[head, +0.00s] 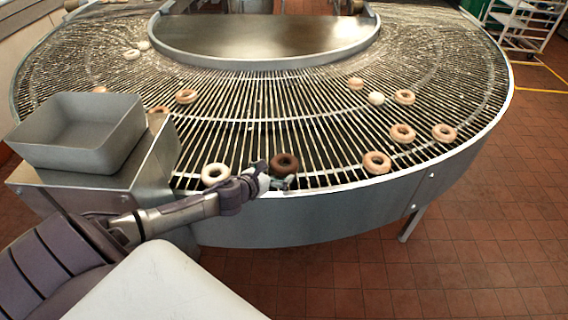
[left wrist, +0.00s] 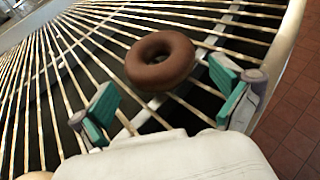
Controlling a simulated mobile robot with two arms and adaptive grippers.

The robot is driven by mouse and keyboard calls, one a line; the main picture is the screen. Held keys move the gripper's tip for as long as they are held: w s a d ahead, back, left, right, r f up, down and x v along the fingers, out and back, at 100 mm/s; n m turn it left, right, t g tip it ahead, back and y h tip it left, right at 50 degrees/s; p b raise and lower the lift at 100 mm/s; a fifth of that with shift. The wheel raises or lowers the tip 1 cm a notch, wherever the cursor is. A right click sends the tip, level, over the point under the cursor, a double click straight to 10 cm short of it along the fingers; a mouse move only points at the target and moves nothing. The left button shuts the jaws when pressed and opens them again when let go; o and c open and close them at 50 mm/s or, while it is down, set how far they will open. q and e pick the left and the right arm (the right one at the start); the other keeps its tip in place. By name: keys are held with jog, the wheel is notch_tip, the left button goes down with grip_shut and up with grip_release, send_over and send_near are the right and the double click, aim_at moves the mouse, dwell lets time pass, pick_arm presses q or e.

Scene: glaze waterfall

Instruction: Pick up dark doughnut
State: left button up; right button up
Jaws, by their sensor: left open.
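The dark doughnut (head: 286,161) lies on the slatted metal conveyor near its front edge. In the left wrist view the dark doughnut (left wrist: 160,61) sits just beyond and between my fingertips, not touching either. My left gripper (head: 274,178) comes in from the left, right beside the near side of the doughnut. In the left wrist view my left gripper (left wrist: 165,98) is open, with its two teal finger pads apart and nothing between them. My right gripper is in neither view.
A tan doughnut (head: 377,162) lies to the right, with several more on the curved conveyor (head: 300,190). A metal tray (head: 78,132) stands at the left. The slats around the dark doughnut are otherwise clear.

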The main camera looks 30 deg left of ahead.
aim_at(278, 167)
pick_arm(q)
jog(key=x, duration=0.3)
jog(key=shift+w+r, duration=0.1)
jog(key=shift+w, duration=0.35)
jog(key=c, duration=0.8)
